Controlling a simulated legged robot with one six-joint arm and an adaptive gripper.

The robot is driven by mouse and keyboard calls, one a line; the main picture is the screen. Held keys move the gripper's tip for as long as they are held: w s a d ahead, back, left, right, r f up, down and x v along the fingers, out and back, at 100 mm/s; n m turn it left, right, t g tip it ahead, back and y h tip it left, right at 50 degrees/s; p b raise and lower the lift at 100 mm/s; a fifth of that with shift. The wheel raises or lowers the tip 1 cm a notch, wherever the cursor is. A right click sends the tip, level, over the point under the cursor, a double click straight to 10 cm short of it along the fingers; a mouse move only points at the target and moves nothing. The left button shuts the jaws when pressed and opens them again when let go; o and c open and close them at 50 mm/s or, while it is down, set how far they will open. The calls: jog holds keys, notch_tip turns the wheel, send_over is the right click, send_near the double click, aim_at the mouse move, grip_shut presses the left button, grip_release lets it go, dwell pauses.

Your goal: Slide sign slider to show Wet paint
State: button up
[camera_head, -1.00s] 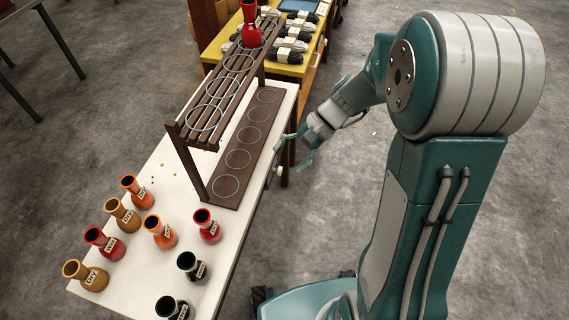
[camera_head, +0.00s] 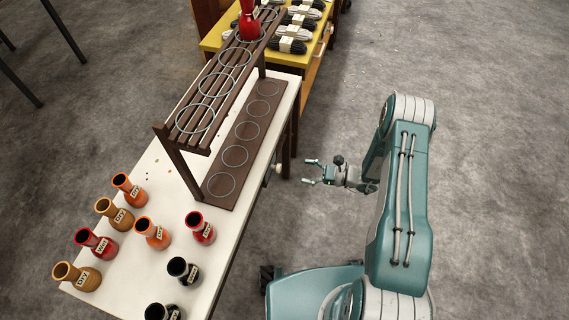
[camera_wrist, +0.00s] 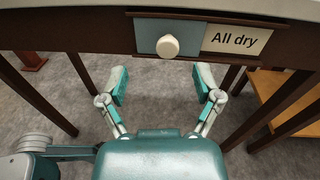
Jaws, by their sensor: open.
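The sign slider is a blue-grey panel (camera_wrist: 150,27) with a round white knob (camera_wrist: 168,46), set in a dark frame on the table's edge. No "Wet paint" text shows. In the head view the knob (camera_head: 277,169) sticks out from the table's right side. My gripper (camera_wrist: 162,82) is open and empty, its fingers spread to either side below the knob, apart from it. In the head view my gripper (camera_head: 311,171) is just right of the knob.
A yellow table (camera_head: 215,40) stands behind. The floor right of the table is clear around my arm.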

aim_at(279, 168)
jog(key=shift+m+t, duration=0.8)
jog(key=shift+m, duration=0.1)
jog(key=w+a+f, duration=0.1)
jog(key=a, duration=0.2)
jog(key=w+a+f, duration=0.1)
jog(key=a, duration=0.2)
jog(key=w+a+f, duration=0.1)
jog(key=a, duration=0.2)
jog(key=shift+w+a+f, duration=0.1)
jog(key=shift+w+f, duration=0.1)
jog(key=shift+w, duration=0.15)
grip_shut()
